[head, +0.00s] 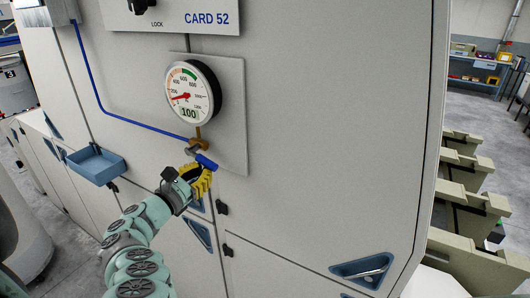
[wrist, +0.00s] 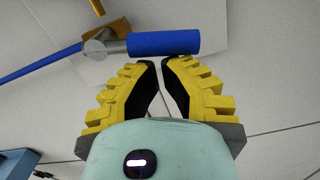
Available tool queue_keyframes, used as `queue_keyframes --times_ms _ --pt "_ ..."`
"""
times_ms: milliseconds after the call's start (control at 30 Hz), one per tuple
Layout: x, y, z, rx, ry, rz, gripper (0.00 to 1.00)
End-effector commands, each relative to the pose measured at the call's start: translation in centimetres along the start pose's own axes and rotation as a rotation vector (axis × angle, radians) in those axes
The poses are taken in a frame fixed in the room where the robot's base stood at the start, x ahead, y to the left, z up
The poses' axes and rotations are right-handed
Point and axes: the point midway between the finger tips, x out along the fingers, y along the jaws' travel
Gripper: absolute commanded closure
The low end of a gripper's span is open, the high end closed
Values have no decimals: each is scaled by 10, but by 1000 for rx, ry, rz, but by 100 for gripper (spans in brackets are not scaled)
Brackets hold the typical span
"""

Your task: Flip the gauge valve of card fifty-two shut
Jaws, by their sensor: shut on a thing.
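The gauge valve is a small brass body (wrist: 105,36) with a grey stem and a blue lever handle (wrist: 165,43). In the head view, the blue handle (head: 207,161) points right and slightly down, below the round gauge (head: 191,93) on the machine labelled CARD 52 (head: 206,19). The gauge's red needle points left, towards the low end. My gripper (wrist: 162,62) has yellow ribbed fingers, with their tips close together at the lower edge of the blue handle. It is shut on the handle; the exact contact is hard to see. It also shows in the head view (head: 204,172).
A thin blue pipe (head: 135,119) runs from the upper left to the valve. A blue tray (head: 96,162) juts from the panel at left. A black latch (head: 222,207) and recessed handle (head: 364,269) lie below. The panel right of the gauge is bare.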

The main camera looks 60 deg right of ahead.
Motion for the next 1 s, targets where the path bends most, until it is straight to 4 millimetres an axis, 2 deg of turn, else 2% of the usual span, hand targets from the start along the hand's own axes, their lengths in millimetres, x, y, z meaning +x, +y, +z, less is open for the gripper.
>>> queue_keyframes --times_ms 33,400,1000 --pt "0 0 6 -35 -2 5 100" --pt "0 -4 11 -184 1 13 100" --pt "0 -5 10 -209 1 13 100"
